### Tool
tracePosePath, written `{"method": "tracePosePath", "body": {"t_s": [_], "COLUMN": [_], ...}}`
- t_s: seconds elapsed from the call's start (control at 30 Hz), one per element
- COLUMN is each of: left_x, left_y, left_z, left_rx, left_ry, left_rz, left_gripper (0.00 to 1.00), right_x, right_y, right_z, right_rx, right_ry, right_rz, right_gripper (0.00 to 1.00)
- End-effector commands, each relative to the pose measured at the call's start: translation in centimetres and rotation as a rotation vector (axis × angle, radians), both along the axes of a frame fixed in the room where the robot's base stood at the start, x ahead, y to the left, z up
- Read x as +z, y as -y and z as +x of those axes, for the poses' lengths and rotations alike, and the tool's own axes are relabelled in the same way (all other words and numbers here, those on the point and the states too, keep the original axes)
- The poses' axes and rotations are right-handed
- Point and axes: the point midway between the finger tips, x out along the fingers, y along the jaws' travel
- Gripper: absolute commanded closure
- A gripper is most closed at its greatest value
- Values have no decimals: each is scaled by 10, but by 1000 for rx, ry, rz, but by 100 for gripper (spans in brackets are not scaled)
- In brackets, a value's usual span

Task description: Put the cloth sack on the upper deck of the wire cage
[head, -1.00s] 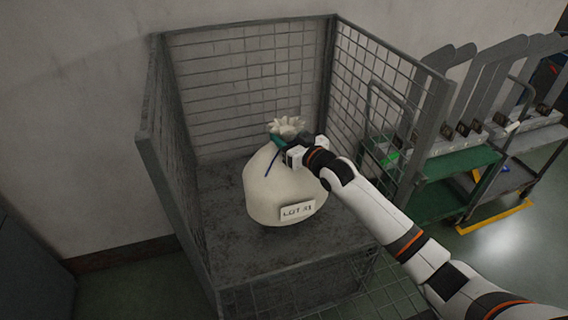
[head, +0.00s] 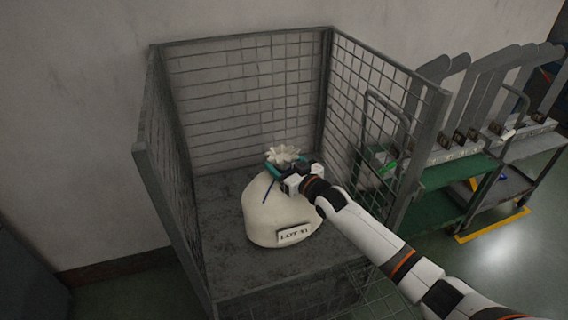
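The cream cloth sack (head: 272,215) with a "LOT" label is over the grey upper deck (head: 228,268) of the wire cage (head: 150,140). Its base looks to be at or just above the deck; I cannot tell whether it bears fully on it. The sack is roughly upright, with a gathered top and a teal and blue tie. My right gripper (head: 290,178) is at the sack's neck and appears shut on it; the fingertips are partly hidden. My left gripper is not in view.
The cage has mesh walls at the back, left and right; its near side is open above the deck. To the right stand green-decked carts (head: 455,185) with several grey upright boards (head: 485,95). Bare deck lies around the sack.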

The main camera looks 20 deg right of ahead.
Motion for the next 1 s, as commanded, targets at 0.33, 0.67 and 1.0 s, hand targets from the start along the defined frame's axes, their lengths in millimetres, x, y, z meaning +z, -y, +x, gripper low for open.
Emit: {"method": "tracePosePath", "body": {"t_s": [0.33,0.67,1.0], "left_x": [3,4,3], "left_y": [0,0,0], "left_z": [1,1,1], "left_rx": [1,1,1], "left_ry": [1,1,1], "left_rz": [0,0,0], "left_gripper": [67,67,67], "right_x": [4,4,7], "right_y": [0,20,38], "right_z": [0,-56,-107], "right_rx": [0,0,0], "right_ry": [1,-2,-1], "right_rz": [0,-2,0], "right_gripper": [29,29,29]}}
